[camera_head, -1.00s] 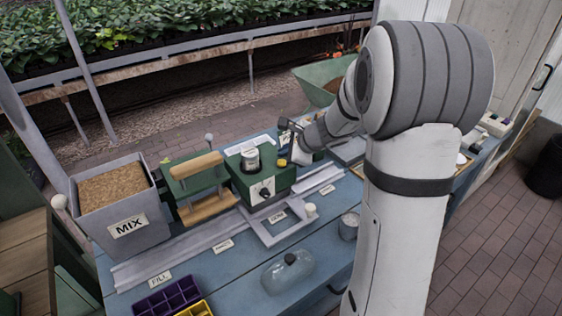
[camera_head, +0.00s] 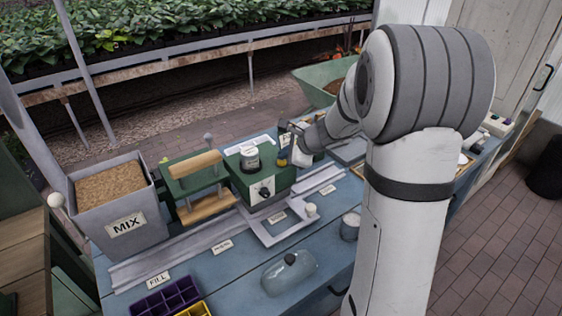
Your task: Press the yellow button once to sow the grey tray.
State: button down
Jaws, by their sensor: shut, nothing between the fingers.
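The yellow button (camera_head: 281,162) sits on the right of the green seeder box (camera_head: 262,181), partly covered by my gripper. My gripper (camera_head: 283,150) is shut and empty, with its dark tip pointing down right over the button. At this size I cannot tell whether it touches or presses it. A white-topped jar (camera_head: 249,158) stands on the box, and a dial (camera_head: 263,192) is on its front. A grey open frame with a pale knob (camera_head: 268,238) lies in front of the box. I cannot make out a separate grey tray in or under the seeder.
A grey MIX bin (camera_head: 122,235) and a green press with wooden bars (camera_head: 196,203) stand left of the seeder. A glass dome (camera_head: 289,276), a metal cup (camera_head: 349,227) and a purple cell tray (camera_head: 165,297) are on the blue bench (camera_head: 235,270). My arm hides the bench's right part.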

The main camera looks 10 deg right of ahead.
aim_at(285, 163)
jog(key=shift+f+b, duration=0.45)
dwell(0.3)
jog(key=shift+r, duration=0.1)
jog(key=shift+r+p, duration=0.8)
jog(key=shift+r, duration=0.15)
notch_tip(285, 163, up, 5)
jog(key=p, duration=0.4)
dwell(0.7)
